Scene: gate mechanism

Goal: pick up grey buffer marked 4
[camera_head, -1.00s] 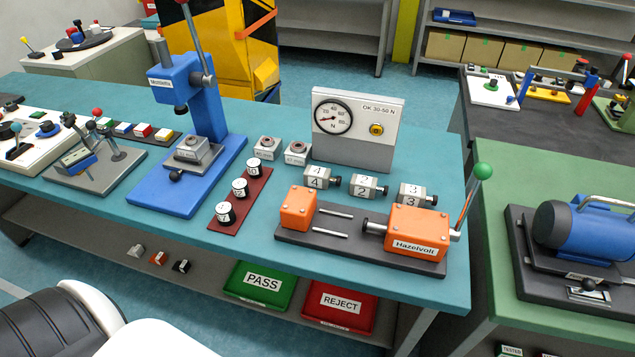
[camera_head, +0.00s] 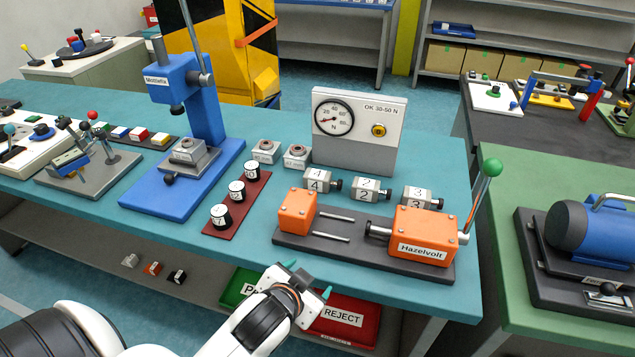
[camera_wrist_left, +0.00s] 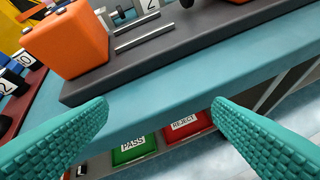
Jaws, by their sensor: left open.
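The grey buffer marked 4 (camera_head: 319,181) stands on the teal table behind the orange left block of the Hazelvolt fixture (camera_head: 420,238), with its dark knob pointing right. My left gripper (camera_head: 308,279) is in front of the table's front edge, with teal fingers apart and nothing between them. The buffer is farther back, beyond the fixture. In the left wrist view the open fingers (camera_wrist_left: 160,120) frame the table edge and the bins below; buffer 4 is not clearly seen there. My right gripper is not in view.
Grey buffers marked 2 (camera_head: 367,189) and 3 (camera_head: 418,198) stand to the right of buffer 4. A force gauge (camera_head: 360,130) stands behind. A red strip with numbered cylinders (camera_head: 236,192) lies to the left. The green-knobbed lever (camera_head: 490,168) rises at the right.

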